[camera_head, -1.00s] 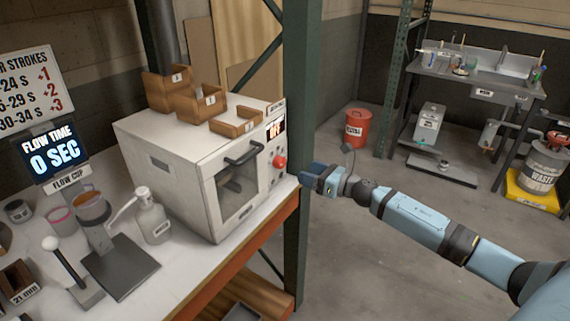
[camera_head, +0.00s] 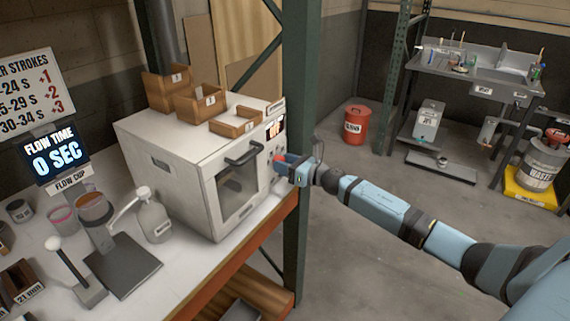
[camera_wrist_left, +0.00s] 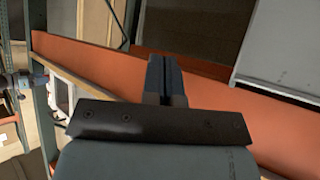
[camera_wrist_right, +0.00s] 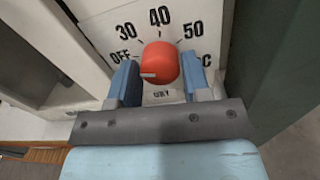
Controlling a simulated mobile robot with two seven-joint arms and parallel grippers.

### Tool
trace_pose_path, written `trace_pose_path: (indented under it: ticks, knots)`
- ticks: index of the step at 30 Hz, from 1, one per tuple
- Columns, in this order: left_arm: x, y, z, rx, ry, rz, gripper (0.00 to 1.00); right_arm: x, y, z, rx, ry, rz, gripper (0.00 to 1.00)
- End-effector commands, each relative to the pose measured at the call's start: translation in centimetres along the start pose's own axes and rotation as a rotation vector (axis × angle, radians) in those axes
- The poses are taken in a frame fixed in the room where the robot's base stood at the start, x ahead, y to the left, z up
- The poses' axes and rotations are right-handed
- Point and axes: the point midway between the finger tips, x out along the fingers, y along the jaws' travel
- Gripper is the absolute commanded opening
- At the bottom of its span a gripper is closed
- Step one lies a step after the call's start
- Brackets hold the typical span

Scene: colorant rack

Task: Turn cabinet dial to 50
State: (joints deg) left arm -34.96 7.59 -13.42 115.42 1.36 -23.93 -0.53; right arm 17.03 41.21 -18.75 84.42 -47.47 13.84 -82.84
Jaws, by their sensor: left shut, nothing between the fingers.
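The white cabinet (camera_head: 165,155) stands on the bench with a small orange display (camera_head: 274,128) that seems to read OFF. Its red dial (camera_wrist_right: 160,62) has a white pointer mark on its left side, toward the OFF label; 30, 40 and 50 are printed around it. My right gripper (camera_wrist_right: 160,70) is open, with one blue finger on each side of the dial and small gaps visible. In the head view the right gripper (camera_head: 283,162) is at the cabinet's front and mostly covers the dial. My left gripper (camera_wrist_left: 166,62) is shut and empty, near an orange beam.
A green rack post (camera_head: 300,90) rises right beside the cabinet and my right arm. Wooden bins (camera_head: 195,100) sit on the cabinet's top. A pump bottle (camera_head: 154,220) stands left of it.

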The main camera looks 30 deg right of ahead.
Motion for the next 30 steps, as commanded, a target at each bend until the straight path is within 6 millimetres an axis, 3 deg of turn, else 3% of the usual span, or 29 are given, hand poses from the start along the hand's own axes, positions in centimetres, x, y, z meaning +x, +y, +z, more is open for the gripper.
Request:
trace_pose_path:
  ticks: [1, 3, 4, 17, 30]
  knots:
    - [0.0, 0.0, 0.0, 0.0, 0.0, 0.0, 0.0, 0.0, 0.0, 0.0, 0.0, 0.0, 0.0, 0.33]
    - [0.0, 0.1, 0.0, -0.001, 0.001, 0.001, 0.0, 0.0, 0.0, 0.0, 0.0, 0.0, 0.0, 0.17]
    - [0.0, 0.1, 0.0, -0.001, 0.001, 0.001, 0.0, 0.0, 0.0, 0.0, 0.0, 0.0, 0.0, 0.15]
    - [-0.1, 0.1, -0.3, 0.0, 0.002, 0.001, 0.0, 0.0, 0.0, 0.1, 0.088, -0.003, 0.001, 0.16]
    - [-0.7, 0.1, -1.1, 0.008, 0.011, -0.001, 0.0, 0.0, 0.0, 0.1, 0.461, -0.012, 0.001, 0.16]
